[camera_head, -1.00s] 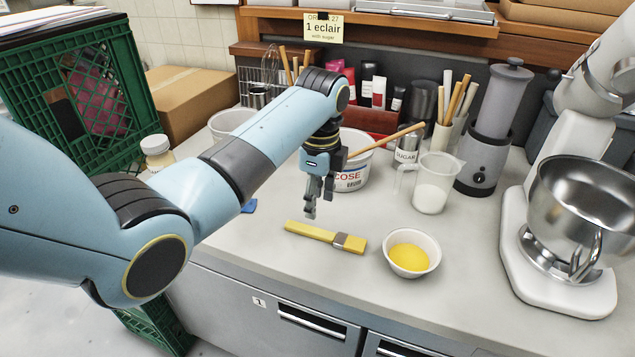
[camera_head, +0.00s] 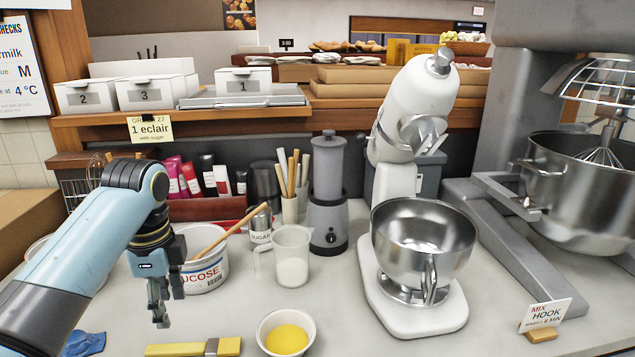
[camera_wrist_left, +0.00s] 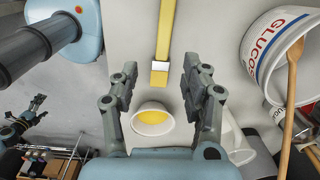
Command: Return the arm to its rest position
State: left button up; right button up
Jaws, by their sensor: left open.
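My left gripper (camera_head: 159,302) is open and empty, pointing down above the counter. In the head view it stands in front of the white glucose tub (camera_head: 207,275) and hides part of it. In the left wrist view its two fingers (camera_wrist_left: 161,92) are spread, with a white bowl of yellow filling (camera_wrist_left: 152,121) seen between and beyond them. A small dark gripper at the left of that view looks like my right one (camera_wrist_left: 37,104); its jaws are too small to read.
A yellow-handled brush (camera_head: 190,349) lies on the counter near the gripper. A measuring jug (camera_head: 292,262), grinder (camera_head: 328,215) and stand mixer with steel bowl (camera_head: 420,240) stand to the right. A blue cloth (camera_head: 84,344) lies at the lower left.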

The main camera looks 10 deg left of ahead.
pick_arm(q)
jog(key=s+f+n+t, duration=0.1)
jog(key=s+n, duration=0.2)
jog(key=s, duration=0.3)
jog(key=s+f+n, duration=0.2)
jog(key=s+n, duration=0.1)
jog(key=s, duration=0.3)
jog(key=s+d+r+n+t, duration=0.1)
jog(key=s+r+n, duration=0.25)
jog(key=s, duration=0.35)
jog(key=s+d+r+n+t, duration=0.2)
jog(key=s+n, duration=0.2)
jog(key=s, duration=0.2)
notch_tip(320, 180, down, 35)
jog(key=s+a+g+b, duration=0.2)
jog(key=a+b, duration=0.1)
jog(key=b, duration=0.7)
jog(key=s+f+b, duration=0.4)
jog(key=s+f, duration=0.5)
jog(key=f, duration=0.4)
jog(key=s+f+g+b, duration=0.1)
jog(key=s+f+b, duration=0.3)
jog(key=s+f, duration=0.5)
notch_tip(320, 180, down, 4)
jog(key=shift+s+a+r+n, duration=0.15)
jog(key=shift+s+a+n, duration=0.1)
jog(key=shift+a+n, duration=0.15)
